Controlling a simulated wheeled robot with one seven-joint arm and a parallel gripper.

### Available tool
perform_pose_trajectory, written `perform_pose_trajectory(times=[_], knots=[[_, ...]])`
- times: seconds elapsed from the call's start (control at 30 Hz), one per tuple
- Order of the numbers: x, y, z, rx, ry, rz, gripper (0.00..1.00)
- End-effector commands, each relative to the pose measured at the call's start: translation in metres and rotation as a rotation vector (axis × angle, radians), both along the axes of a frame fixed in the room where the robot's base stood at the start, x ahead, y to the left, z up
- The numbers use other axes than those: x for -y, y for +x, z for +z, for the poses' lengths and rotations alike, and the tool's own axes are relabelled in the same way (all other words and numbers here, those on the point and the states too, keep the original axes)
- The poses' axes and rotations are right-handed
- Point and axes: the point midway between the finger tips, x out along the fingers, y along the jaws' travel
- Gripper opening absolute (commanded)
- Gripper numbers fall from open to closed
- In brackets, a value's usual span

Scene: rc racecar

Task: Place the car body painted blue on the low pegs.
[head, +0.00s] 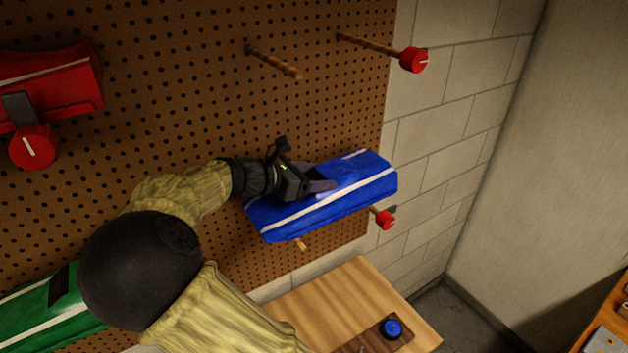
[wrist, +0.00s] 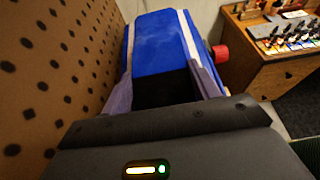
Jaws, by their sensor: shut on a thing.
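The blue car body (head: 335,205) with a white stripe is at the pegboard's lower right in the head view. My gripper (head: 320,187) is shut on it, with a finger at the dark opening in its top. In the wrist view the blue body (wrist: 165,45) lies between my two fingers (wrist: 165,85). The low pegs show below the body: a wooden peg end (head: 300,244) and a red-capped peg (head: 384,219). The body is right above these pegs; I cannot tell whether it rests on them.
Two upper pegs, a bare wooden one (head: 275,62) and a red-capped one (head: 412,60), stick out empty above. A red car body (head: 60,80) hangs at left and a green one (head: 45,310) at lower left. A wooden table (head: 330,300) with a blue knob (head: 391,328) stands below.

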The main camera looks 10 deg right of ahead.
Motion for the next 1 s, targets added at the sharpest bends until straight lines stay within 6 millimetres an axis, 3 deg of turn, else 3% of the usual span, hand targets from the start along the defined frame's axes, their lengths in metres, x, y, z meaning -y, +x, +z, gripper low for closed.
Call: perform_pose_trajectory(times=[0.23,0.57,0.6,0.7,1.0], knots=[[-0.001,0.004,-0.018,-0.001,-0.003,0.001,0.37],[-0.001,0.004,-0.023,0.000,-0.001,0.000,0.37],[-0.001,0.004,-0.023,0.000,-0.001,0.000,0.65],[-0.001,0.004,-0.023,0.000,-0.001,0.000,0.82],[-0.001,0.004,-0.022,0.001,-0.001,0.001,0.82]])
